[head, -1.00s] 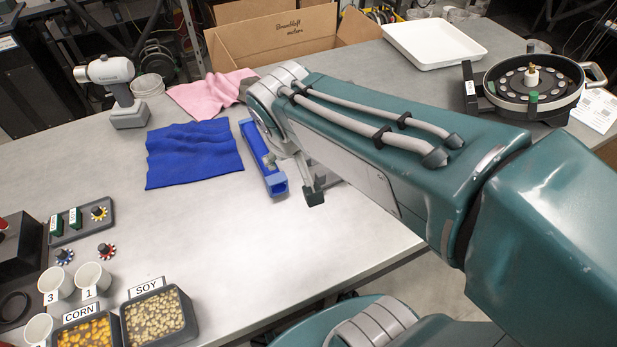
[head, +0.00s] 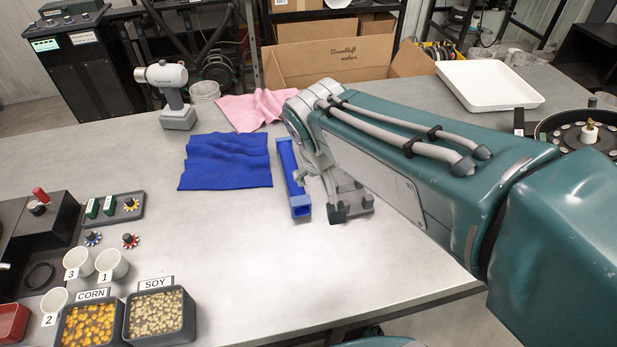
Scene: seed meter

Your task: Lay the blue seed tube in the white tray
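The blue seed tube (head: 293,177) lies on the grey table, just right of the blue cloth, its open end toward me. My gripper (head: 320,194) is close to the right of the tube, with its fingers pointing down. My arm hides part of the gripper. The white tray (head: 489,84) lies at the far right of the table, with its visible floor bare.
A round seed plate (head: 585,133) stands right. Cups and the corn (head: 89,325) and soy (head: 160,315) bins are front left.

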